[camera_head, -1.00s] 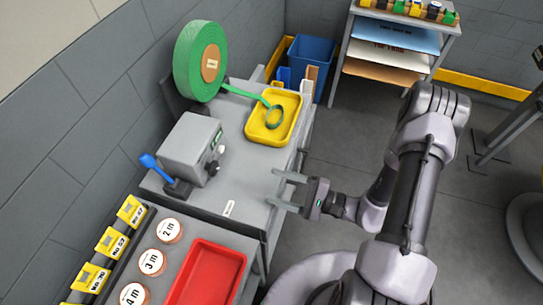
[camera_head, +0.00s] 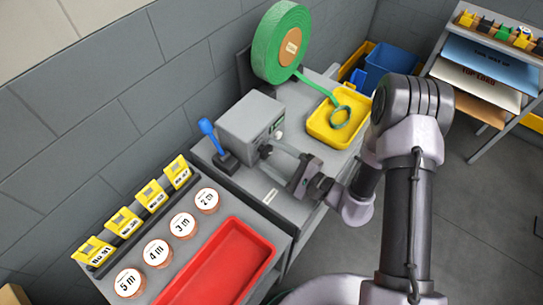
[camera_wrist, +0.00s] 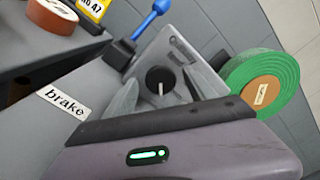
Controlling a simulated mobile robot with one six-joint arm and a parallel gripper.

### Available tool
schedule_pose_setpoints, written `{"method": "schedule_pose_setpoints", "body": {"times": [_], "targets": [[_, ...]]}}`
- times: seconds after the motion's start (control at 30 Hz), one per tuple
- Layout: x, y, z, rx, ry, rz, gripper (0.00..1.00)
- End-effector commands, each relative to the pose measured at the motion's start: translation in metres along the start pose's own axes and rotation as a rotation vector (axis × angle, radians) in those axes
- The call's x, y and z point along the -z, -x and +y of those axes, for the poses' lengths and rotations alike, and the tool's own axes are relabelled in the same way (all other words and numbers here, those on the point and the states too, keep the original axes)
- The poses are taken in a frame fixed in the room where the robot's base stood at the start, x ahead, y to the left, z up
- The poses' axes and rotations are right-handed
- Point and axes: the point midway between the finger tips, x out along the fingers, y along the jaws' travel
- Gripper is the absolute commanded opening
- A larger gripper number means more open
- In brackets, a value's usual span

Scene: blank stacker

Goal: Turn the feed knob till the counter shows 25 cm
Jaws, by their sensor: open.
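The grey feed box (camera_head: 245,125) stands on the grey bench. A dark round knob (camera_head: 265,151) is on its front; a small green counter (camera_head: 277,125) is above it, its digits too small to read. In the wrist view the black knob (camera_wrist: 158,84) shows a white pointer line. My gripper (camera_head: 271,160) is open in front of the box, its fingers spread to either side of the knob; contact cannot be told. A green strip roll (camera_head: 270,45) stands behind the box, its strip running to a yellow tray (camera_head: 318,130).
A blue lever (camera_head: 207,127) rises left of the box; a "brake" label (camera_wrist: 62,102) lies on the bench. A red tray (camera_head: 225,265), round labelled discs (camera_head: 183,225) and yellow cards (camera_head: 150,193) are at the front left. A shelf rack (camera_head: 480,70) stands at the back right.

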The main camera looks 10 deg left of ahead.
Motion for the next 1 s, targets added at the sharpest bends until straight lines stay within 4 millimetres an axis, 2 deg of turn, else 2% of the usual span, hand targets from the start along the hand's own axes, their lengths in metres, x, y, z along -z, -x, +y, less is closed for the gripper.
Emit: {"method": "schedule_pose_setpoints", "body": {"times": [0.1, 0.37, 0.7, 1.0], "targets": [[0.0001, -0.0068, 0.0, 0.001, 0.001, 0.0, 0.65], [-0.0001, -0.0081, -0.0003, 0.001, -0.001, 0.0, 0.65], [0.0, -0.0078, -0.0001, 0.001, -0.001, 0.001, 0.02], [-0.0002, -0.0077, -0.0005, 0.0, -0.051, 0.001, 0.02]]}}
